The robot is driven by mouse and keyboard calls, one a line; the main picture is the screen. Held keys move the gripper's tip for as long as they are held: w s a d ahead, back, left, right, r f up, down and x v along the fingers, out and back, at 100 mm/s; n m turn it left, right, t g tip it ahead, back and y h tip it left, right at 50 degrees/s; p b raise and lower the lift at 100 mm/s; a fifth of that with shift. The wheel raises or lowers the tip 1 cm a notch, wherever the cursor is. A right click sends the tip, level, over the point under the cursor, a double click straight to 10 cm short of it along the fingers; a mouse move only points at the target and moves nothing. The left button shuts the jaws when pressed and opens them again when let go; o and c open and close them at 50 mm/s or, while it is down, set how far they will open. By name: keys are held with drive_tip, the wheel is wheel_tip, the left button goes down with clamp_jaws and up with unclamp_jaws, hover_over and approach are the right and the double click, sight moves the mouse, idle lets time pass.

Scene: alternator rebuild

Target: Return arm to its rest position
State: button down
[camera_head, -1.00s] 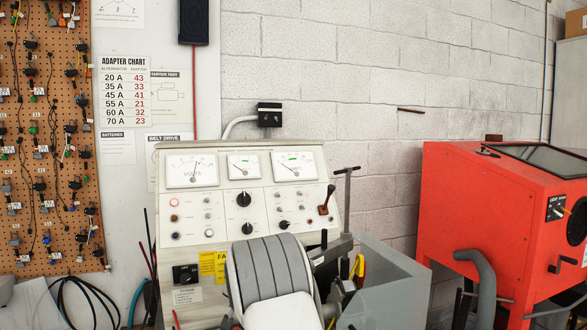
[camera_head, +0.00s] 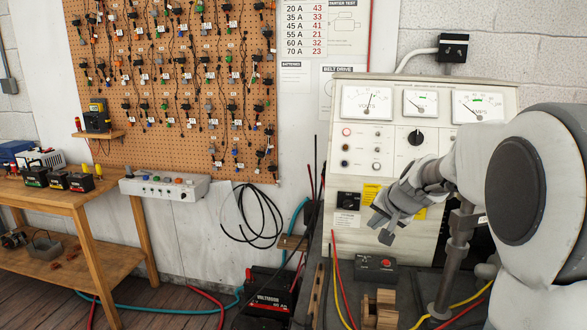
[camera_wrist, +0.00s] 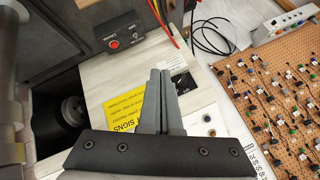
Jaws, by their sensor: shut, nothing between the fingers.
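My gripper (camera_head: 387,236) shows in the head view in front of the lower part of the white test bench panel (camera_head: 375,195). Its fingers are together and hold nothing. In the wrist view my gripper (camera_wrist: 160,75) is also shut, with its fingers over the panel (camera_wrist: 105,85) and near a yellow label (camera_wrist: 126,110). My arm is bent and fills the right side of the head view, hiding part of the panel.
A dark box with a red button (camera_head: 376,267) and a wooden block (camera_head: 380,309) sit below my gripper. A pegboard (camera_head: 170,80) with many connectors hangs at left. A wooden table (camera_head: 70,200) holds batteries. Cables hang between pegboard and bench.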

drive_tip(key=s+a+r+n+g+p, duration=0.1)
drive_tip(key=s+a+r+n, duration=0.15)
drive_tip(key=s, duration=0.55)
drive_tip(key=s+a+r+n, duration=0.1)
drive_tip(key=s+a+r, duration=0.2)
drive_tip(key=s, duration=0.5)
drive_tip(key=s+f+n+g+h+p, duration=0.1)
drive_tip(key=s+f+n, duration=0.1)
drive_tip(key=s, duration=1.6)
drive_tip(key=shift+s+n+g, duration=0.25)
drive_tip(key=shift+n+g, duration=0.05)
drive_tip(key=shift+n, duration=0.15)
drive_tip(key=c, duration=1.6)
unclamp_jaws()
drive_tip(key=shift+d, duration=0.1)
